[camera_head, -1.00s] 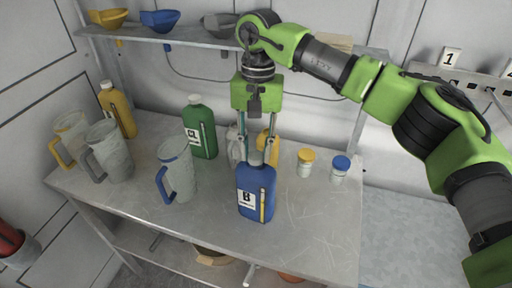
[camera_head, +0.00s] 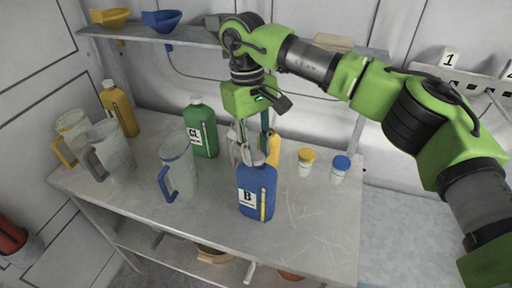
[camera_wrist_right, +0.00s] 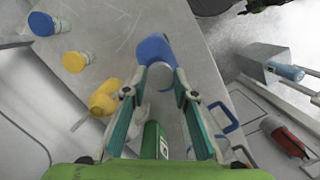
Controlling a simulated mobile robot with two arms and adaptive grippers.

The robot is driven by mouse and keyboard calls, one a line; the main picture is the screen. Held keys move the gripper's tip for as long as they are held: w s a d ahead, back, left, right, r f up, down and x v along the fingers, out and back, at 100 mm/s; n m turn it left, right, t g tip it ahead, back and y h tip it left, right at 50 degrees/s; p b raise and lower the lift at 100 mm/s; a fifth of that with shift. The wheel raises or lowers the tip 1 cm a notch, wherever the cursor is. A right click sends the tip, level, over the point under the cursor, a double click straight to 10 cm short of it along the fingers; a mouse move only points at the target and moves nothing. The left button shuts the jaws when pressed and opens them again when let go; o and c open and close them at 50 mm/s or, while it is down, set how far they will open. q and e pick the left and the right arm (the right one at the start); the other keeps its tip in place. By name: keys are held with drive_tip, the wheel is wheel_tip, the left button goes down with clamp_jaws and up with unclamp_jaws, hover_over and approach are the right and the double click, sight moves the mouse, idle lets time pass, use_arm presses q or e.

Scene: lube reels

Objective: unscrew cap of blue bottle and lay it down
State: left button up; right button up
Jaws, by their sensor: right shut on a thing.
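The blue bottle (camera_head: 256,196), labelled B, stands upright near the middle of the metal table. It also shows in the right wrist view (camera_wrist_right: 155,48). My right gripper (camera_head: 257,150) points down at the bottle's top. Its two teal fingers are shut on the pale cap (camera_wrist_right: 161,75), one finger on each side. The cap is at the bottle's neck; I cannot tell whether it is still threaded on. My left gripper is not in view.
A green bottle (camera_head: 202,130) and a clear jug with a blue handle (camera_head: 178,170) stand left of the blue bottle. A yellow-capped jar (camera_head: 307,161) and a blue-capped jar (camera_head: 340,168) stand right. The table's front right is clear.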

drive_tip(key=shift+s+f+n, duration=0.15)
drive_tip(key=shift+f+n, duration=0.2)
drive_tip(key=shift+n, duration=0.25)
drive_tip(key=o, duration=1)
drive_tip(key=shift+o, duration=0.7)
drive_tip(key=shift+w, duration=0.25)
drive_tip(key=o, duration=0.3)
drive_tip(key=shift+s+r, duration=0.1)
drive_tip(key=shift+r, duration=0.1)
